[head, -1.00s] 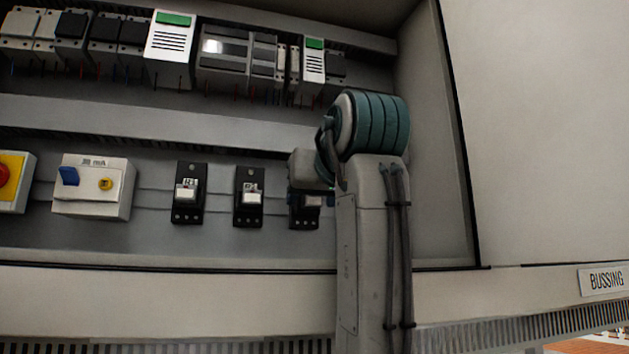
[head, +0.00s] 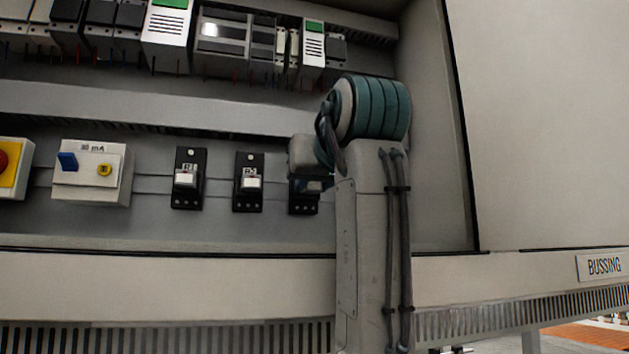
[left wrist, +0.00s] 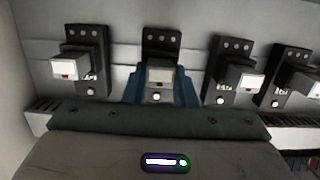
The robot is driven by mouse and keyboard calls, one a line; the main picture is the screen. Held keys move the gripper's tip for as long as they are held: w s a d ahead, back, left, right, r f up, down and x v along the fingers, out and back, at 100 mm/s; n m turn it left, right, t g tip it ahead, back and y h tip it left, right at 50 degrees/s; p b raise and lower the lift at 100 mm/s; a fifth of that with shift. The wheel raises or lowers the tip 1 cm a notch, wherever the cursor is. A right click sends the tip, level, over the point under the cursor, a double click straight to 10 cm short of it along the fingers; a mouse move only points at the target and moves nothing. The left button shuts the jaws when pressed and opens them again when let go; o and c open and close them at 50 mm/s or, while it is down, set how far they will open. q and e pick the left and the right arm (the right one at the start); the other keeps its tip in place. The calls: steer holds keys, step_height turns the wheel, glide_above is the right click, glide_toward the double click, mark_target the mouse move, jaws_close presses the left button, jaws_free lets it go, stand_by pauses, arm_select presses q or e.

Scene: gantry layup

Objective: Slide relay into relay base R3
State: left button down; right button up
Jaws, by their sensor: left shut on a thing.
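My left gripper (left wrist: 158,88) has its blue fingers shut on a pale grey relay (left wrist: 159,74) in the left wrist view. The relay is in front of a black relay base (left wrist: 162,38), third from the left in the head view (head: 304,207) and taken to be R3. How deep the relay sits in the base cannot be told. In the head view, my left wrist and arm cover much of the gripper (head: 318,184) and part of that base. My right gripper is not in view.
Neighbouring bases hold relays, at left (head: 187,191) and middle (head: 249,195) in the head view. Another filled base (left wrist: 88,60) stands at the left in the wrist view. A switch with a blue lever (head: 92,180) is farther left. The cabinet's bottom edge (head: 170,280) runs below.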

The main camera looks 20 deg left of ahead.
arm_select(q)
steer(key=shift+a+r, duration=0.1)
stand_by(0.3)
steer(key=c, duration=1.1)
jaws_free()
steer(key=shift+w, duration=0.25)
steer(key=shift+a, duration=0.1)
steer(key=b+v, duration=1.1)
steer(key=b, duration=0.1)
steer(key=shift+b, duration=0.35)
steer(key=shift+w+f, duration=0.1)
steer(key=shift+f, duration=0.15)
